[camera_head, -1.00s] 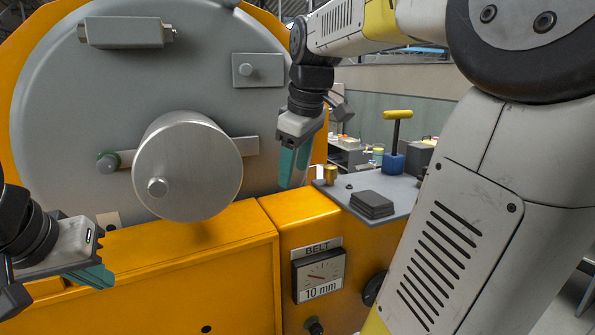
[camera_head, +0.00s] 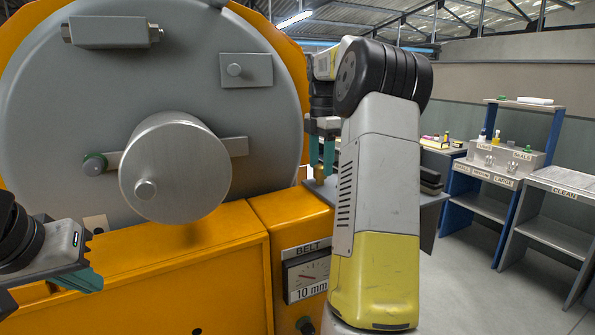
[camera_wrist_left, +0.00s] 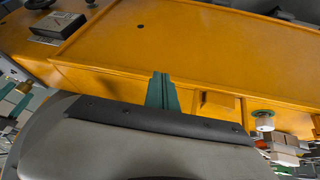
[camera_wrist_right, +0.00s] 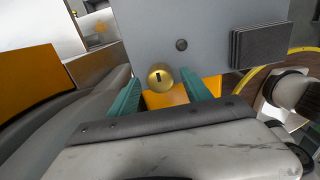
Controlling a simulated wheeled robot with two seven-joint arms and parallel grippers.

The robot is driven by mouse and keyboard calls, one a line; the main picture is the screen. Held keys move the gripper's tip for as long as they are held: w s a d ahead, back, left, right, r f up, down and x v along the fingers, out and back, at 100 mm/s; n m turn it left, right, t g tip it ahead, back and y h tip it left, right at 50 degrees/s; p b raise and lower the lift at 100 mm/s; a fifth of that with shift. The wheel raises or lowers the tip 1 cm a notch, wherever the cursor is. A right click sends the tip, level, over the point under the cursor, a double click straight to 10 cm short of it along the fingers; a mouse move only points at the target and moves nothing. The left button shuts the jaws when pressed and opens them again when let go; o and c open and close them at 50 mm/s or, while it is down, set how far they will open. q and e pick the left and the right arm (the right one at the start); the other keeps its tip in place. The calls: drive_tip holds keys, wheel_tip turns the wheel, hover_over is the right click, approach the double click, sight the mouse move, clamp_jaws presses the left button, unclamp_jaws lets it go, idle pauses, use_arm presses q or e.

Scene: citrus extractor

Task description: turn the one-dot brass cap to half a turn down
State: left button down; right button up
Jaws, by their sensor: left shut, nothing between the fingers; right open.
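The brass cap (camera_wrist_right: 160,77) is a small round gold piece with a dark mark on its top, on the grey shelf plate (camera_wrist_right: 150,32). In the head view the brass cap (camera_head: 320,172) shows just below my right fingers. My right gripper (camera_head: 322,158) is open, pointing down with its teal fingers either side of the cap. I cannot tell whether they touch it. I cannot count dots on the cap. My left gripper (camera_head: 88,279) is shut and empty at the lower left, above the orange housing and well away from the cap.
The big steel drum (camera_head: 175,167) and the orange housing (camera_head: 150,262) are at left. The belt gauge (camera_head: 307,275) is below. My right arm hides part of the shelf.

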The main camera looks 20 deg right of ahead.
drive_tip(key=shift+f, duration=1.3)
clamp_jaws()
drive_tip(key=shift+m, duration=0.3)
